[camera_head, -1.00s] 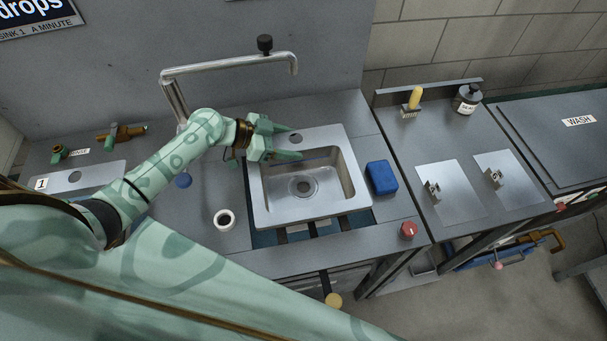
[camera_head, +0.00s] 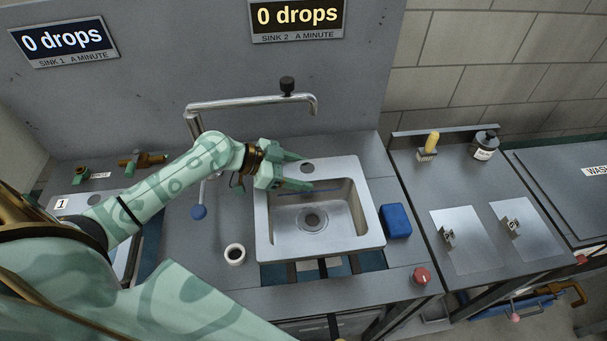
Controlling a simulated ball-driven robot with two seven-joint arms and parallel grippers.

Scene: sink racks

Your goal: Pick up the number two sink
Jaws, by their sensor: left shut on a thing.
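The number two sink (camera_head: 277,241) is a square steel basin with a round drain and a tap hole in its far rim. It lies under the "SINK 2" sign. It sits askew over its counter opening, which shows dark along the sink's near edge. Whether it is fully clear of the counter is hard to tell. My left gripper (camera_head: 303,172) reaches in from the left and is shut on the sink's far rim, one finger behind the rim and one over the basin. My right gripper is not in view.
A curved tap (camera_head: 250,102) arches behind the sink. A blue block (camera_head: 396,221) stands close on its right, a red knob (camera_head: 422,275) at front right, a white cup (camera_head: 235,254) at left. Sink one (camera_head: 75,205) is at far left. A side counter (camera_head: 400,168) holds a brush (camera_head: 429,146) and bottle (camera_head: 485,146).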

